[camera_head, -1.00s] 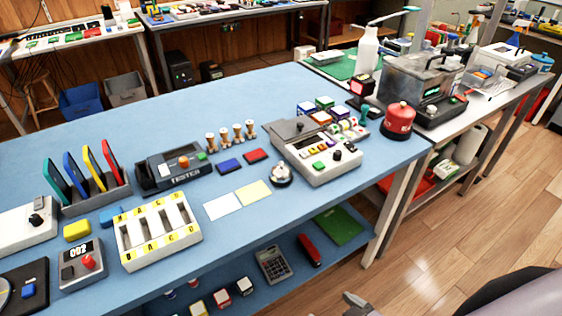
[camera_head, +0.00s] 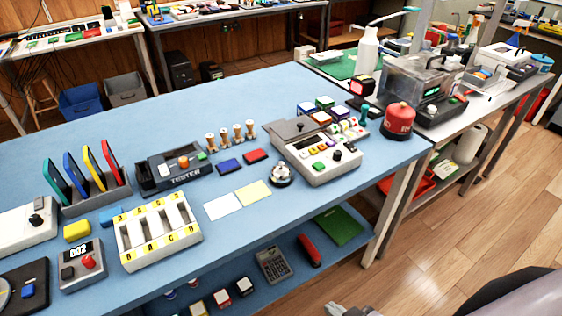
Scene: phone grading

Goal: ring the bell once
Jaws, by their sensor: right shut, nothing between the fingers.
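The bell (camera_head: 280,174), a small silver dome on a dark base, stands upright on the blue table (camera_head: 240,115) near its front edge. It is right of the yellow card and in front of the grey button box. My right gripper (camera_head: 342,309) shows only in part at the bottom edge, right of centre. It is shut and empty, and well apart from the bell, lower in the picture. My left gripper is out of view.
White (camera_head: 223,206) and yellow (camera_head: 254,193) cards lie left of the bell. The button box (camera_head: 318,160) stands close behind it, with a red canister (camera_head: 398,120) farther right. A shelf below holds a calculator (camera_head: 272,264) and a red stapler (camera_head: 309,250).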

